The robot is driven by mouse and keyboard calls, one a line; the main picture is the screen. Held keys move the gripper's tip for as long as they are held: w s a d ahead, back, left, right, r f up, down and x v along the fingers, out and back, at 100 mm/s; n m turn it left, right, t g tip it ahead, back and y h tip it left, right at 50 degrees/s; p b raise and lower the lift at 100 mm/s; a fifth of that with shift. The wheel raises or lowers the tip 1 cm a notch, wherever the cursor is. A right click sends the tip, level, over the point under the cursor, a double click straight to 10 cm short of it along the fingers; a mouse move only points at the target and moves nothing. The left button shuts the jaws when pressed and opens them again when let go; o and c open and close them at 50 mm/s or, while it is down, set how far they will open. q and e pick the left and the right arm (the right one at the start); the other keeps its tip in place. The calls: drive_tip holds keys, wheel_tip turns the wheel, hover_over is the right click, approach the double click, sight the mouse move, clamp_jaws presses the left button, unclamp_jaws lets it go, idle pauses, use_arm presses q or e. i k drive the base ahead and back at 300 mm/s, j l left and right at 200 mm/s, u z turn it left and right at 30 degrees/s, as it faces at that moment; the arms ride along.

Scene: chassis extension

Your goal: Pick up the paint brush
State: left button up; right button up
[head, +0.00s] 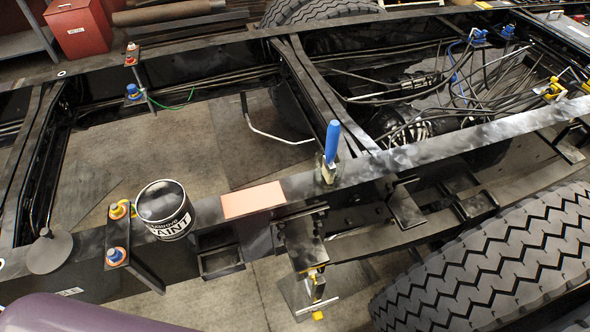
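The paint brush has a blue handle (332,140) and stands upright on the near chassis rail (415,152), right of centre. Its lower end (328,172) is greyish and rests at the rail's top face. Neither of my grippers shows in the head view, so nothing of mine is seen touching the brush.
A paint can (163,208) stands on the rail to the left, with an orange-pink rectangle (253,199) between it and the brush. A grey disc (48,251) sits further left. Large tires (490,265) fill the lower right. Hoses (480,75) crowd the chassis bay behind.

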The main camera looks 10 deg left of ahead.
sight(334, 129)
drive_tip(key=k+j+z, duration=0.3)
drive_tip(key=j+z, duration=0.15)
drive_tip(key=k+j+z, duration=0.35)
drive_tip(key=z, duration=0.15)
drive_tip(key=k+j+z, duration=0.45)
drive_tip(key=i+l, duration=0.05)
drive_tip(key=l, duration=0.05)
